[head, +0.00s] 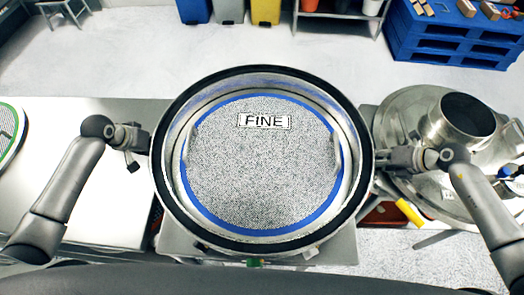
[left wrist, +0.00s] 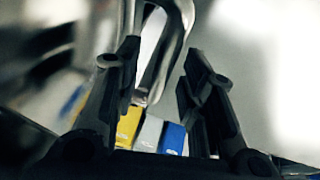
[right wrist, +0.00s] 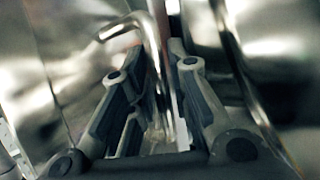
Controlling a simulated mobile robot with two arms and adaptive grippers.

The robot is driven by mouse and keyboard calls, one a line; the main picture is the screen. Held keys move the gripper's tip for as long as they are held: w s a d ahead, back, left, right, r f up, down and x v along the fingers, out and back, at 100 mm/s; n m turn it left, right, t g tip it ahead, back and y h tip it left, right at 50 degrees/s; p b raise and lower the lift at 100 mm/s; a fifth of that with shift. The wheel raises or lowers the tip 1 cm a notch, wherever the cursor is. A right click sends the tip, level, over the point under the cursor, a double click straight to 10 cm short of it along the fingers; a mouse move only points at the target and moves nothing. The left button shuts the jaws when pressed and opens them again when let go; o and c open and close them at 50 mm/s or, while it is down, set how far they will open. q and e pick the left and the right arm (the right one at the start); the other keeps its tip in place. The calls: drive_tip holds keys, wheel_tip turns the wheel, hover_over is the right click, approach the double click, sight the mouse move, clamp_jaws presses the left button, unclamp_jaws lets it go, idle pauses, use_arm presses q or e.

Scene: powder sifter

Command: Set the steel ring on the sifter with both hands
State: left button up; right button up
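The steel ring (head: 183,108), with a black top rim, is in the middle of the head view. Inside it lies a speckled screen (head: 258,170) with a blue edge and a FINE label. Whether the ring rests on the sifter or hangs just above it cannot be told. My left gripper (head: 142,140) is at the ring's left side; in the left wrist view its fingers (left wrist: 160,52) stand apart around a bent steel handle (left wrist: 172,45). My right gripper (head: 385,158) is at the ring's right side; its fingers (right wrist: 158,50) straddle a steel handle (right wrist: 152,32), contact unclear.
A steel lid with a spout (head: 395,115) lies at right. A green-edged screen (head: 8,140) lies on the white table (head: 110,195) at left. Behind are bins (head: 265,11) and a blue pallet (head: 440,37). The floor between is clear.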

use_arm(q)
drive_tip(key=shift+w+d+f, duration=0.1)
drive_tip(key=shift+f, duration=0.1)
use_arm(e)
drive_tip(key=shift+w+a+f, duration=0.1)
drive_tip(key=shift+f, duration=0.1)
use_arm(q)
drive_tip(key=c, duration=0.4)
use_arm(e)
clamp_jaws()
use_arm(q)
clamp_jaws()
